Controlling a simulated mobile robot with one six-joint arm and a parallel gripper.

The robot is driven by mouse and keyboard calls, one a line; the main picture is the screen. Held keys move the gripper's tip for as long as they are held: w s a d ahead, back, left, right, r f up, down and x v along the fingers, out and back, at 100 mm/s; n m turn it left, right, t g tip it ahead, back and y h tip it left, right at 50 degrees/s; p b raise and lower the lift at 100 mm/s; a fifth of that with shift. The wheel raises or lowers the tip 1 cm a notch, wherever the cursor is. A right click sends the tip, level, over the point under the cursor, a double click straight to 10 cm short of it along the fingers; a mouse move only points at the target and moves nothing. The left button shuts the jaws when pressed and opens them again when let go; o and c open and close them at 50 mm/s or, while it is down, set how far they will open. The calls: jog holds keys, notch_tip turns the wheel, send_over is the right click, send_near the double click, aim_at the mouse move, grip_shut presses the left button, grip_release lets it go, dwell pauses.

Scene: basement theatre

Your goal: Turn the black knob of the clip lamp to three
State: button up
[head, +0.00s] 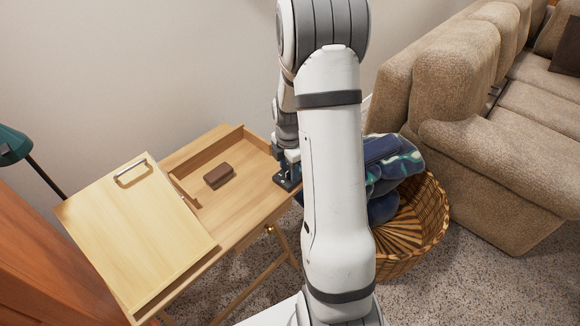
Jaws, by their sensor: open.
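At the left edge is a teal lamp shade (13,146) on a thin dark stem, partly cut off by the frame. It may be the clip lamp; I cannot tell for sure. I see no black knob and no number marks. My gripper (288,182) points down at the right edge of the wooden desk, open, with nothing visible between its fingers. It is well to the right of the lamp shade. My arm hides part of the view behind it.
The wooden desk (236,213) has a raised panel with a metal handle (131,171) and a shallow tray holding a brown block (218,175). A wicker basket (432,215) with blue cloth (397,160) stands right, before a beige sofa (500,150). Orange-brown wood (45,265) is at left.

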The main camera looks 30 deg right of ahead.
jog(key=shift+c, duration=0.4)
jog(key=c, duration=0.9)
